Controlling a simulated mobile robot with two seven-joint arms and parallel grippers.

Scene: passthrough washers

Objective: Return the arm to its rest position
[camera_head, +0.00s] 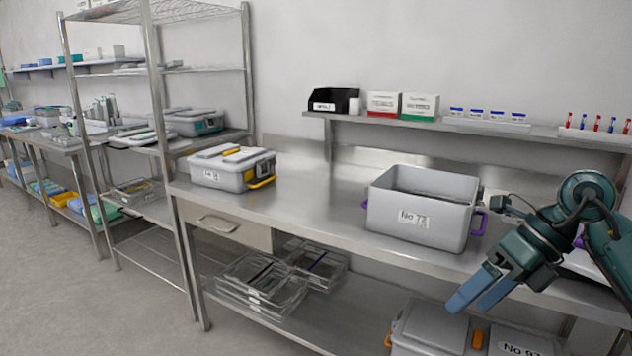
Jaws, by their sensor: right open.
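My right gripper (483,291) is at the lower right, with its two blue fingers pointing down and to the left. The fingers are apart and hold nothing. It is in front of the steel table's (300,212) front edge, to the right of and below the open grey bin (391,216) labelled No 72. My right arm (588,200) comes in from the right edge and covers part of the table's right end. My left gripper is not in the picture.
A lidded grey box (215,175) with yellow latches stands at the table's left end. Another box (430,325) with orange latches is low, below my gripper. A wall shelf (345,117) runs above the table. Table space between the two bins is clear.

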